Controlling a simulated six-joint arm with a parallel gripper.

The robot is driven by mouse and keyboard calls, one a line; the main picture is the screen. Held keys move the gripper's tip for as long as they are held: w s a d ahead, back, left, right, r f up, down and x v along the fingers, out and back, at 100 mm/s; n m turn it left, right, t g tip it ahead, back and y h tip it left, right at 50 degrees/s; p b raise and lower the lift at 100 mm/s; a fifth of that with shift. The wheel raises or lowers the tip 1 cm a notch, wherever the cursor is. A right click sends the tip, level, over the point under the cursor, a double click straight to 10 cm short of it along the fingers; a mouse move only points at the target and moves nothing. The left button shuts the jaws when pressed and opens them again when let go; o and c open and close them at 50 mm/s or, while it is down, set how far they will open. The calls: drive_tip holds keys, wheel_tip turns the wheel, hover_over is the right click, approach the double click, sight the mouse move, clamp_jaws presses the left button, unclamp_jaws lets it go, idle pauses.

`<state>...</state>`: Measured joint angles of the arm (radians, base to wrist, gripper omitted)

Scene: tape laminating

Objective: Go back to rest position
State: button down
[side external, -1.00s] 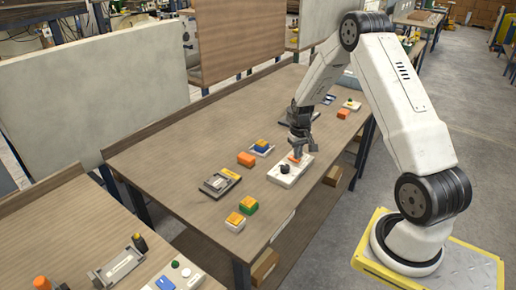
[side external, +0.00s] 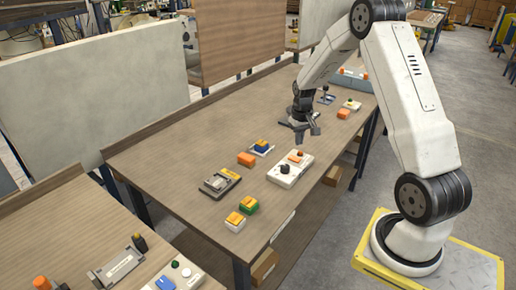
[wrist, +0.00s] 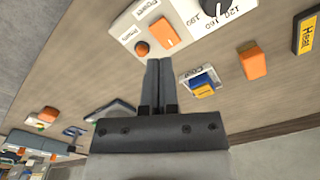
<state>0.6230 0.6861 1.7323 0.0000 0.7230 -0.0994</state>
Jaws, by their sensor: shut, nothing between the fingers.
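My gripper (side external: 299,134) hangs above the table, raised clear of the objects below it. In the wrist view my gripper (wrist: 159,62) has its two dark fingers together, with nothing between them. The white control box (side external: 278,172) lies below and in front of it in the side view. It bears a black dial (side external: 285,169) and an orange switch (side external: 296,157). The wrist view shows the box (wrist: 190,45) close past the fingertips, with its dial (wrist: 214,8), orange switch (wrist: 165,31) and a small red-brown knob (wrist: 142,47).
Another orange block (side external: 343,113) lies to the right. Upright panels stand behind. The air around the gripper is clear.

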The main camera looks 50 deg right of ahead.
drive_tip(key=shift+r, duration=0.35)
drive_tip(key=s+a+r+n+t, duration=0.1)
drive_tip(key=a+r+n, duration=0.1)
drive_tip(key=a, duration=0.6)
drive_tip(key=s+a+r+n, duration=0.1)
drive_tip(key=a+r, duration=0.1)
drive_tip(key=a, duration=0.6)
drive_tip(key=s+a+r+n+t, duration=0.1)
drive_tip(key=s+a+n, duration=0.2)
drive_tip(key=s+a, duration=0.5)
drive_tip(key=a, duration=0.3)
drive_tip(key=shift+a+r+t, duration=0.2)
drive_tip(key=shift+a+t, duration=0.1)
